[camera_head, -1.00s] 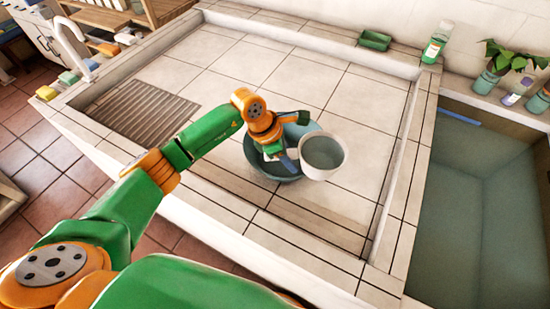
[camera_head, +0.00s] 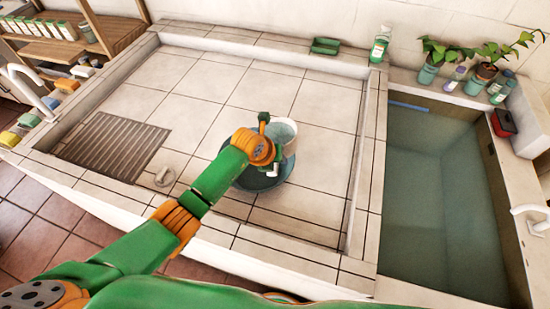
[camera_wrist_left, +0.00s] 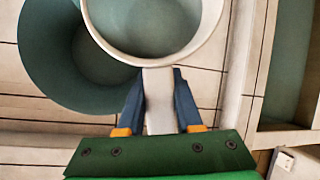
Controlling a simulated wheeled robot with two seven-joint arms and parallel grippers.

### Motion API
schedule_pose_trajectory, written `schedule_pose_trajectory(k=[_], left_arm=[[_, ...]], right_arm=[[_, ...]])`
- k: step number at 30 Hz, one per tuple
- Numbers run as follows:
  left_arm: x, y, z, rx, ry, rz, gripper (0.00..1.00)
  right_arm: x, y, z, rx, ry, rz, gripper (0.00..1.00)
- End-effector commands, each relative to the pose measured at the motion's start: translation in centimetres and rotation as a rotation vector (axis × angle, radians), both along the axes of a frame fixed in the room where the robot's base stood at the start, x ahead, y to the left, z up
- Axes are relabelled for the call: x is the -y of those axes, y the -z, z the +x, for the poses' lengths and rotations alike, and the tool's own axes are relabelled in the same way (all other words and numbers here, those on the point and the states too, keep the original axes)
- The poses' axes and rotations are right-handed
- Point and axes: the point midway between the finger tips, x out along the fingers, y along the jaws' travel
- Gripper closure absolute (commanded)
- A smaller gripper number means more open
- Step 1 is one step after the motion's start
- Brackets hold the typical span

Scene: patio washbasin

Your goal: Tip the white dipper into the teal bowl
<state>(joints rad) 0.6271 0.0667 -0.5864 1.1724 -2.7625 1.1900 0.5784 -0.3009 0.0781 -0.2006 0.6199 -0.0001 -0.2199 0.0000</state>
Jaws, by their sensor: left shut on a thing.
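The white dipper (camera_head: 289,147) is held at the far right side of the teal bowl (camera_head: 250,182), overlapping its rim in the head view. Its mouth faces up, with a grey-teal surface like water inside; I see no stream leaving it. My left gripper (camera_head: 272,160) is shut on the dipper's handle, and its fingers are partly hidden by the wrist. In the left wrist view, the blue fingers (camera_wrist_left: 159,92) clasp the pale handle below the dipper's rim (camera_wrist_left: 112,50). The bowl (camera_wrist_left: 45,65) lies lower and to the left there. My right gripper is not in view.
The bowl stands on a tiled basin floor with a raised edge. A water tank (camera_head: 440,210) is at right.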

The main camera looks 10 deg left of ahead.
Motion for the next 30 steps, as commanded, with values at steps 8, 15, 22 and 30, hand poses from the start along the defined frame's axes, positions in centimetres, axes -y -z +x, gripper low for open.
schedule_pose_trajectory(k=[8, 15, 22, 30], left_arm=[[0.2, 0.0, 0.1, 0.008, -0.002, -0.281, 1.0], [0.2, -0.5, 0.1, 0.009, -0.001, -0.422, 1.0], [0.0, -0.6, 0.0, 0.01, 0.0, -0.52, 1.0], [-0.2, -0.6, 0.0, 0.011, 0.0, -0.627, 1.0]], right_arm=[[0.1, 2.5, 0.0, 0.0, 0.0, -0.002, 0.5], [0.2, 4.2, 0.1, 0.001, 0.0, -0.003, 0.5], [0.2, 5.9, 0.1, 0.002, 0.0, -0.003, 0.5], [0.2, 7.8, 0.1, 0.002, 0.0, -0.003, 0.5]])
